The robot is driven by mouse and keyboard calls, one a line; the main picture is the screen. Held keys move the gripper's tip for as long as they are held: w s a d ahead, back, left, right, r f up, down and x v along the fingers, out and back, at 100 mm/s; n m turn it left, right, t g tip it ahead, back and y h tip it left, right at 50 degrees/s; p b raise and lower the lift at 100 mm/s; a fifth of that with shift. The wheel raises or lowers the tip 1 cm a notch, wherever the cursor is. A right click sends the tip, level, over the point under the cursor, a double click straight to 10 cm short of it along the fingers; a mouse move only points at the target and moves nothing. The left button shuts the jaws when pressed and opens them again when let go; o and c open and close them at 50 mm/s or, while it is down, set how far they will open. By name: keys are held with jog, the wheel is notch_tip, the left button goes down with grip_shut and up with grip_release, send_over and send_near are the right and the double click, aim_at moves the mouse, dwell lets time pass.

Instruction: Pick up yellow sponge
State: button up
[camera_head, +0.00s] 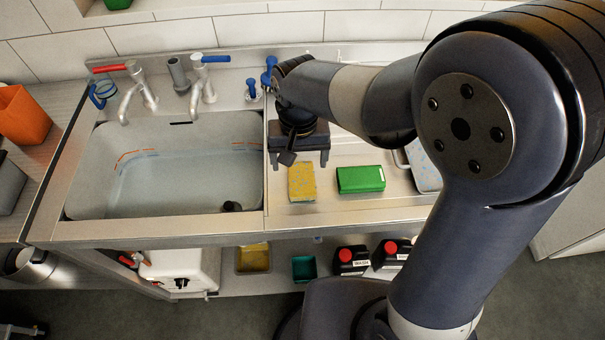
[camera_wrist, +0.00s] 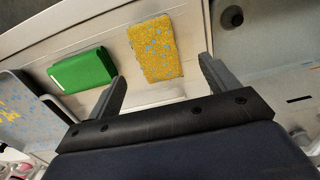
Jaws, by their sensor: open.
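The yellow sponge (camera_head: 301,182) lies flat on the metal drainboard, just right of the sink basin. It also shows in the wrist view (camera_wrist: 156,49), speckled with blue, ahead of my fingers and nearly between their lines. My gripper (camera_head: 298,158) is above the drainboard behind the sponge in the head view. In the wrist view my gripper (camera_wrist: 162,84) is open, with nothing between its two fingers. The sponge is apart from both fingers.
A green box-like block (camera_head: 361,179) lies right of the sponge; it also shows in the wrist view (camera_wrist: 82,70). The sink basin (camera_head: 165,185) is to the left, with two taps behind. A tray (camera_head: 424,168) sits at the right. Bare drainboard lies around the sponge.

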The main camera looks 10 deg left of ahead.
aim_at(301, 178)
jog(key=shift+d+f+p, duration=0.2)
jog(key=shift+f+p, duration=0.35)
jog(key=shift+f, duration=3.3)
jog(key=shift+c, duration=0.4)
jog(key=c, duration=1.1)
jog(key=shift+o, duration=0.2)
notch_tip(301, 178, up, 10)
jog(key=shift+r+b, duration=0.1)
jog(key=shift+b, duration=0.35)
